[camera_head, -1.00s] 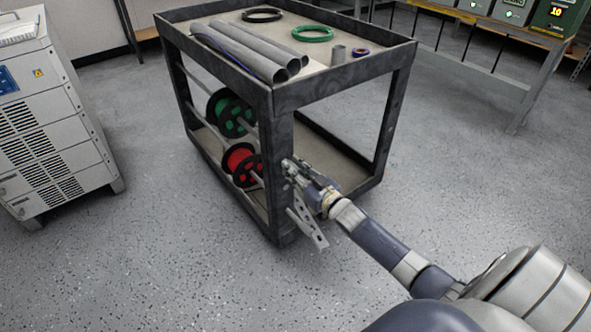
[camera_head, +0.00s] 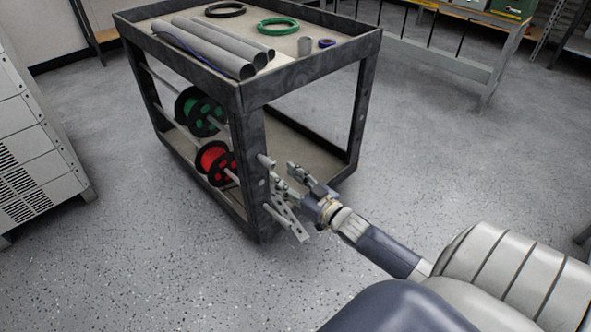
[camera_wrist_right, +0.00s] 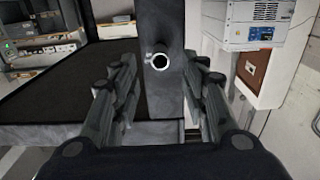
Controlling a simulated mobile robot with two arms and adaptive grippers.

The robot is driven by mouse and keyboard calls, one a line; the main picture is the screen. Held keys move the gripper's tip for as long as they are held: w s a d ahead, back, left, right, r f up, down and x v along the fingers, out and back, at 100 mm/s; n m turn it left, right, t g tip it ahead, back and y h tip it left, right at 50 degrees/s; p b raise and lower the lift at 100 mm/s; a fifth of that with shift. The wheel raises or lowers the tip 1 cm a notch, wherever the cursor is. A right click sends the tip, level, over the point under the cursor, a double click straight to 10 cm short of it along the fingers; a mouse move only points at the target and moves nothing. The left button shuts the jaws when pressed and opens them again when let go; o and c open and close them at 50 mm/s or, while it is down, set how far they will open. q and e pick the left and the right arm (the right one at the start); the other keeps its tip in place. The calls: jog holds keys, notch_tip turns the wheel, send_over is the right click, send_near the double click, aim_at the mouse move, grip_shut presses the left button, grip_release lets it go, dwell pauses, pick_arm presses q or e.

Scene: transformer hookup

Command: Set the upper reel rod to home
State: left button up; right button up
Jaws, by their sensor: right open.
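A cart (camera_head: 311,80) holds a green reel (camera_head: 199,112) on the upper reel rod (camera_head: 267,161) and a red reel (camera_head: 217,162) lower down. The upper rod's end sticks out a little from the cart's near corner post. Its hollow round end also shows in the right wrist view (camera_wrist_right: 158,62), against the dark post and centred between my fingers. My right gripper (camera_head: 284,177) is open and empty, in front of the post and apart from the rod end. My left gripper is not in view.
A perforated metal strip (camera_head: 288,222) juts out low by the corner post. The cart top carries grey tubes (camera_head: 214,47), a green coil (camera_head: 278,27) and a black coil (camera_head: 225,9). A white cabinet (camera_head: 37,150) stands left. Floor around the cart is free.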

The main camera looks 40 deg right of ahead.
jog(key=shift+s+d, duration=0.15)
jog(key=shift+s, duration=1.65)
